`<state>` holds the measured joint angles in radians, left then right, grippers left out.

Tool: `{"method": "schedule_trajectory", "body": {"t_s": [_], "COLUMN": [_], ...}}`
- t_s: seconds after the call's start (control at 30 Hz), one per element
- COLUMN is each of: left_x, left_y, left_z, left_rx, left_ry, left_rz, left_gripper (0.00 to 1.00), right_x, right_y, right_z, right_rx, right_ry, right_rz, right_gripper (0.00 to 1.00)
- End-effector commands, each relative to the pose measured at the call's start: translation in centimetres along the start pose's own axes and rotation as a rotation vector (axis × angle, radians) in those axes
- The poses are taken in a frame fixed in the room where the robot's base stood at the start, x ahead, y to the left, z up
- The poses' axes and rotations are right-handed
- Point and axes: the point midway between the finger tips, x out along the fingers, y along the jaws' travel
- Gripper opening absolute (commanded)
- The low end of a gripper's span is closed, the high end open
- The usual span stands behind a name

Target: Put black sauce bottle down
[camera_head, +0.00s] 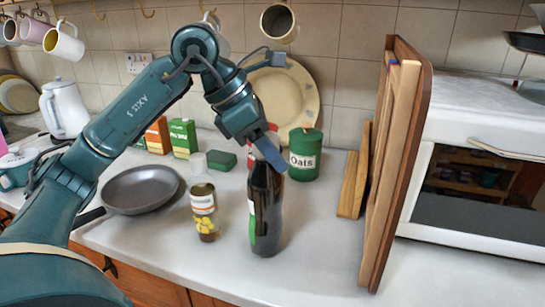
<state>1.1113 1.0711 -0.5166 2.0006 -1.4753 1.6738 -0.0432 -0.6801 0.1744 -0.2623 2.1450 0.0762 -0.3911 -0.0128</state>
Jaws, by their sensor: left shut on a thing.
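The black sauce bottle (266,212) is upright over the white countertop (330,250), in the middle of the head view. It has a dark body with a green and white label at its left edge. My left gripper (268,150) reaches down from above and is shut on the bottle's top, hiding part of it. The bottle's base is at or very near the counter; I cannot tell whether it touches. My right gripper is not in view.
A jar with a yellow label (204,213) stands close left of the bottle, and a grey pan (140,190) lies further left. A green oats canister (305,155) stands behind. Wooden boards (392,165) and a white oven (480,150) are right. The counter right of the bottle is clear.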

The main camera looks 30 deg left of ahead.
Motion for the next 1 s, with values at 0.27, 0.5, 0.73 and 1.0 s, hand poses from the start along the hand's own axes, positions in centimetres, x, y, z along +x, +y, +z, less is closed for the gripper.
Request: {"method": "schedule_trajectory", "body": {"t_s": [0.27, 0.5, 0.73, 1.0], "left_x": [0.73, 1.11, 1.06, 0.92], "left_y": [-0.01, -0.02, -0.02, -0.02], "left_z": [-0.44, -0.7, -0.67, -0.58], "left_rx": [0.001, 0.0, 0.0, 0.0], "left_ry": [-0.005, -0.002, -0.001, -0.001], "left_rz": [0.002, 0.0, 0.0, 0.0], "left_gripper": [0.0, 0.42, 0.61, 0.62], "right_x": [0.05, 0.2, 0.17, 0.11], "right_y": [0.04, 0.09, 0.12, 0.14], "right_z": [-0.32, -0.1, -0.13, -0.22], "right_rx": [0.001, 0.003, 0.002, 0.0], "right_ry": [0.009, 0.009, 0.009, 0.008], "right_rz": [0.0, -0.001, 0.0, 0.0], "right_gripper": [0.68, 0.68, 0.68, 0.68]}}
